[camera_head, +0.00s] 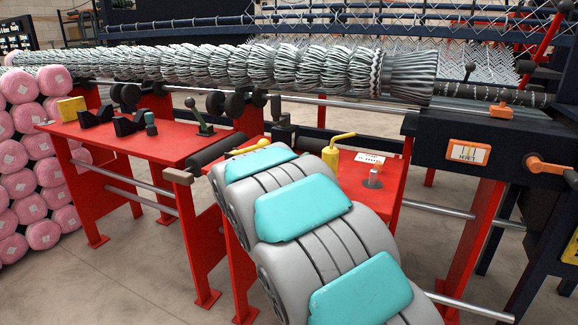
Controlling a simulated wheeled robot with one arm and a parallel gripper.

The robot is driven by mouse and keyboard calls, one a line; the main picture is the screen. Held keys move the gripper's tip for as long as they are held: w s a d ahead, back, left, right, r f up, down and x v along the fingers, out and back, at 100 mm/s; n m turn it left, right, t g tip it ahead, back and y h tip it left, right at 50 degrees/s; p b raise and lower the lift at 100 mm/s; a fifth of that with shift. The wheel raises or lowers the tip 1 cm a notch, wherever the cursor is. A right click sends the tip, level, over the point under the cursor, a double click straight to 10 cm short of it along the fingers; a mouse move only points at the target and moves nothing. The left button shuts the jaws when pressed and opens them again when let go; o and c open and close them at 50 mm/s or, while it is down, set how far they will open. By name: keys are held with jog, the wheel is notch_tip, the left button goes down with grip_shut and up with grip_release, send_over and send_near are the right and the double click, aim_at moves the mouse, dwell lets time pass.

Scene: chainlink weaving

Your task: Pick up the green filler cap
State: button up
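No green thing in view is clearly a filler cap. A small dark teal-green piece (151,123) stands upright on the left red table (92,143), beside black blocks. My grey and turquoise arm rises from the lower right and covers part of the right red table. My gripper is not visible, and whatever lies behind the arm is hidden.
A yellow can (330,156) and a metal post (373,178) stand on the right red table (389,193). Black blocks (130,124) and a yellow block (71,108) are on the left table. Wire coils (215,66) run above. Pink rolls (20,185) stack at left.

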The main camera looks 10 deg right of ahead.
grip_shut()
jog(key=shift+r, duration=0.1)
dwell(0.4)
